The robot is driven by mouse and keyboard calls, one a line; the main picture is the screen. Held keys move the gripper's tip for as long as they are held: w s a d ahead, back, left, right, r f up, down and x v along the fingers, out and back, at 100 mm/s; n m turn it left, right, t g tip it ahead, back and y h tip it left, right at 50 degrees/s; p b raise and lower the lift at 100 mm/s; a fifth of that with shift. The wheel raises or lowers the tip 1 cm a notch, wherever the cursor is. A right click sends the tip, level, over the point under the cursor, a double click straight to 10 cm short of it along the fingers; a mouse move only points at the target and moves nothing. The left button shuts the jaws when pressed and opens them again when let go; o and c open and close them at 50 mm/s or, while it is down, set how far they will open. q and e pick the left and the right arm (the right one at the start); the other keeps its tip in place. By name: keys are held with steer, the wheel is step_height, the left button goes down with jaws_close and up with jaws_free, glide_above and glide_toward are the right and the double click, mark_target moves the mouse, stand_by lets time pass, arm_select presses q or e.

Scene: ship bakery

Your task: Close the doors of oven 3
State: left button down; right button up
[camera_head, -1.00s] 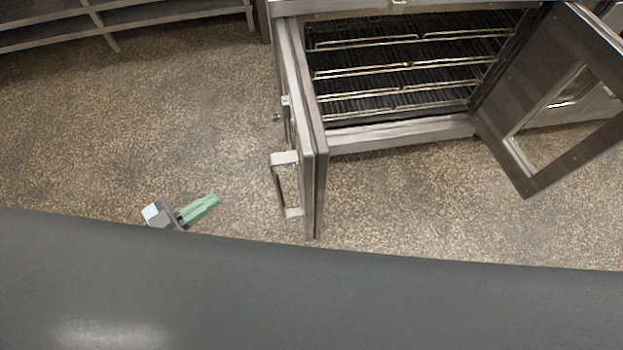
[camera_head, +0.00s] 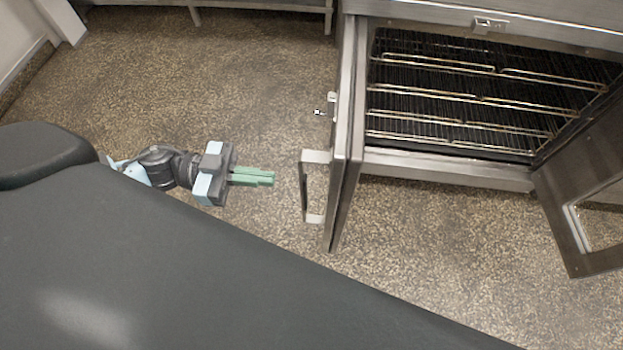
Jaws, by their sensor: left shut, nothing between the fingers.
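The oven stands open at the upper right, with wire racks (camera_head: 480,100) inside. Its left door (camera_head: 345,150) is swung out towards me, seen nearly edge-on, with a bar handle (camera_head: 308,188) on its outer, left face. Its right door (camera_head: 585,190), with a window, is also swung open and partly cut off by the right edge. My left gripper (camera_head: 272,178) has green fingers, shut and empty, pointing right. It is left of the left door's handle, with a small gap between them in the picture. My right gripper is not in view. No oven number is readable.
Speckled floor (camera_head: 150,80) is clear to the left of the oven and below its doors. A metal shelf frame (camera_head: 262,5) stands along the back, and a pale wall is at the upper left.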

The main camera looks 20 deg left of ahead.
arm_select(q)
steer(key=x, duration=0.9)
steer(key=shift+d, duration=0.25)
steer(key=shift+w+p, duration=0.1)
steer(key=shift+p, duration=0.25)
